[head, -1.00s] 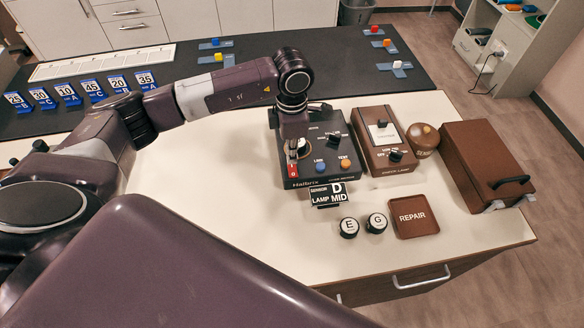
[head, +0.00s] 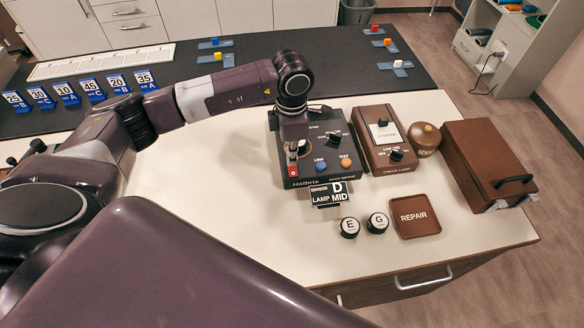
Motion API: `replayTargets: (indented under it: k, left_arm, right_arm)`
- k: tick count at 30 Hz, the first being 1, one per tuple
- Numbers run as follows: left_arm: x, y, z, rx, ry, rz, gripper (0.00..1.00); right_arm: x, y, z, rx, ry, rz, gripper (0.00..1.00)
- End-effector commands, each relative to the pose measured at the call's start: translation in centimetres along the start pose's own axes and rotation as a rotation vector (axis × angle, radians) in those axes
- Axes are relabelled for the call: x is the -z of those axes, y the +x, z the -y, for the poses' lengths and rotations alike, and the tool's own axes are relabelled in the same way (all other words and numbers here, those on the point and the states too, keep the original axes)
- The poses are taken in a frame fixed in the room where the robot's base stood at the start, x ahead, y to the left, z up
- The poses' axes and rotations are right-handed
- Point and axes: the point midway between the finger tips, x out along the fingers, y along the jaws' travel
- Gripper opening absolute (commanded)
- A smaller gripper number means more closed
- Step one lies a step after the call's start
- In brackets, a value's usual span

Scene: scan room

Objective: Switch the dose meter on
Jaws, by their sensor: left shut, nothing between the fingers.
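The dose meter (head: 319,171) is a black box on the white bench, with a blue LINK button (head: 320,164), an orange TEST button (head: 346,163) and a black selector knob (head: 334,137) on top. A red switch (head: 293,173) marked 0 sits at its front left corner; its upper part is hidden. My left gripper (head: 292,157) is shut and empty, pointing down at this switch from above and behind. Its tips seem to touch the switch. Whether the meter is on, I cannot tell. My right gripper is not in view.
To the right stand a brown check lamp (head: 373,157), a round sensor (head: 426,138) and a brown case (head: 488,160). In front are two tags (head: 329,195), knobs E (head: 349,228) and G (head: 377,223) and a REPAIR tray (head: 415,229). The bench's left front is clear.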

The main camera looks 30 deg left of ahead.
Motion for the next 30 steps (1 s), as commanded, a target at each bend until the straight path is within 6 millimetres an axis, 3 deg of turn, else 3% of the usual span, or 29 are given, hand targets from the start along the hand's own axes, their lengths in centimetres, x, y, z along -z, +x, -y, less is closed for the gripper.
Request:
replayTargets:
  k: [18, 30]
  left_arm:
    - [0.0, 1.0, 0.0, 0.0, 0.0, 0.0, 0.0]
    - [0.0, -1.1, -0.1, -0.001, -0.001, 0.0, 0.0]
  right_arm:
    - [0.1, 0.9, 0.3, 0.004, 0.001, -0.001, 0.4]
    - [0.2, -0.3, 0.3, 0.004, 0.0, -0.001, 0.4]
